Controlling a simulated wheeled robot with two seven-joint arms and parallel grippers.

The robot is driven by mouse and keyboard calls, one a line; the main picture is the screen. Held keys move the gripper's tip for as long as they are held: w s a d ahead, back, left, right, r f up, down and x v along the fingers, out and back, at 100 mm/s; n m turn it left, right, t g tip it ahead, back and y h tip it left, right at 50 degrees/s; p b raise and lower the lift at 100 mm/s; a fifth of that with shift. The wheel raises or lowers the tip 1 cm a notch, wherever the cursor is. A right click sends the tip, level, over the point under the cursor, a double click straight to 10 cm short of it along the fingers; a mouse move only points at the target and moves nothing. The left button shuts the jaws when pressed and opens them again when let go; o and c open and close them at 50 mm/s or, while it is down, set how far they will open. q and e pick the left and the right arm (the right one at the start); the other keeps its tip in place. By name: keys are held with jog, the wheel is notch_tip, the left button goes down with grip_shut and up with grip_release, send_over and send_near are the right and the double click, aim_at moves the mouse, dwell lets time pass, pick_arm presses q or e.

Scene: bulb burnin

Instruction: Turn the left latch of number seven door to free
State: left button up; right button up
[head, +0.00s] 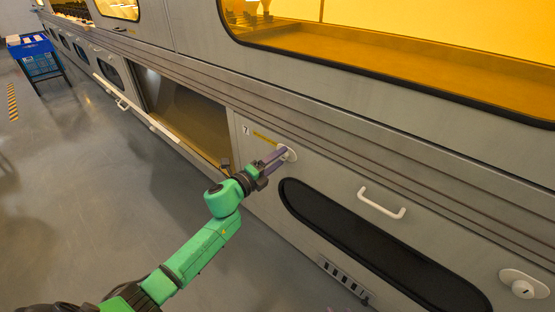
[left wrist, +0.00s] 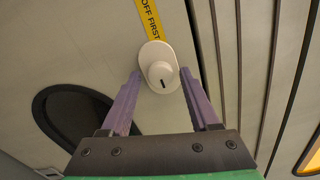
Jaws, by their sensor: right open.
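The number seven door (head: 330,160) is a grey panel with a "7" at its upper left corner. Its left latch (left wrist: 160,72) is a pale round knob on an oval plate, with a dark mark on the knob's lower edge in the left wrist view. In the head view the latch (head: 290,154) is partly covered by my fingers. My left gripper (head: 281,154) is at the latch. Its purple fingers (left wrist: 161,75) stand apart on either side of the knob, with visible gaps. The right latch (head: 523,288) is at the lower right. My right gripper is not visible.
A white handle (head: 381,203) and a dark oval window (head: 370,245) are on the door. A yellow label (left wrist: 149,18) reading "OFF FIRST" is beside the latch. An open bay (head: 185,110) lies left of the door. A blue cart (head: 37,58) stands far left on clear floor.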

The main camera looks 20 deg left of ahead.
jog(key=shift+r, duration=0.1)
pick_arm(q)
jog(key=shift+s+a, duration=0.15)
jog(key=shift+s, duration=0.15)
jog(key=p+v, duration=0.3)
jog(key=v, duration=1.1)
pick_arm(e)
notch_tip(320, 180, up, 4)
jog(key=shift+d+f+g, duration=0.1)
jog(key=shift+f+g, duration=0.15)
jog(key=shift+g, duration=0.05)
pick_arm(q)
jog(key=shift+f, duration=0.1)
